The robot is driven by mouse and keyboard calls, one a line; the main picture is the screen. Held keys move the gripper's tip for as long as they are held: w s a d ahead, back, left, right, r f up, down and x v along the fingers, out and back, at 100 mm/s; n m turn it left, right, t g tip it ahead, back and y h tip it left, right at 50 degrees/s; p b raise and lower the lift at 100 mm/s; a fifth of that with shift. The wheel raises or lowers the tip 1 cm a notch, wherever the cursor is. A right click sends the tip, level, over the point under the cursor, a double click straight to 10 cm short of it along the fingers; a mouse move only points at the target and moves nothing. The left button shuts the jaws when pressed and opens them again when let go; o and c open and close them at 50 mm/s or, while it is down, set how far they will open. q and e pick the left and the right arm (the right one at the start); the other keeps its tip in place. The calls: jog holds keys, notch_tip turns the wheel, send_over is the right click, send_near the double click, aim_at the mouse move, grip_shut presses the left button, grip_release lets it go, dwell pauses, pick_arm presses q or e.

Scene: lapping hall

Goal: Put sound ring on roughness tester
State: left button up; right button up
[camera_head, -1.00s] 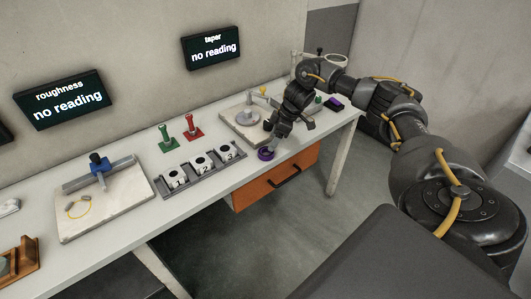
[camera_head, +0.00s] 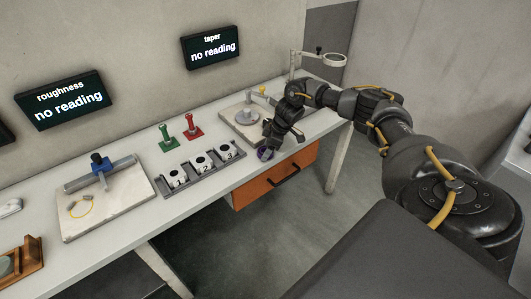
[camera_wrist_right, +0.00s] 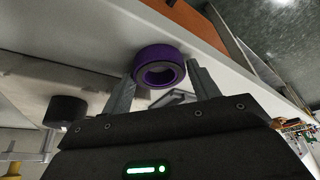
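A purple ring (camera_head: 265,154) sits near the front edge of the bench, right of the numbered rack. My right gripper (camera_head: 269,143) is over it and partly hides it. In the right wrist view the purple ring (camera_wrist_right: 160,66) lies between the tips of my two open fingers, with a gap visible at least on the right side. The roughness tester is a pale stone plate (camera_head: 115,207) with a blue-headed gauge (camera_head: 100,164) on a grey bar and a yellow cable, at the left under the roughness screen, which reads "no reading". My left gripper is not in view.
A grey rack (camera_head: 209,178) holds white pieces numbered 1, 2, 3. Behind it stand a green plug (camera_head: 167,138) and a red plug (camera_head: 191,127). A stone plate with a round disc (camera_head: 247,117) and a ring-topped stand (camera_head: 320,59) are at the right. A wooden holder (camera_head: 22,261) is at front left.

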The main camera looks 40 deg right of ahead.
jog(key=c, duration=0.6)
jog(key=shift+c, duration=0.2)
jog(key=shift+r, duration=0.1)
jog(key=shift+w+r+b, duration=0.1)
jog(key=shift+r+b, duration=0.2)
jog(key=shift+r, duration=0.3)
jog(key=s+a+r+b, duration=0.2)
jog(key=s+a+r, duration=0.3)
jog(key=s+r, duration=0.6)
jog(key=shift+s+r, duration=0.35)
jog(key=shift+s, duration=0.8)
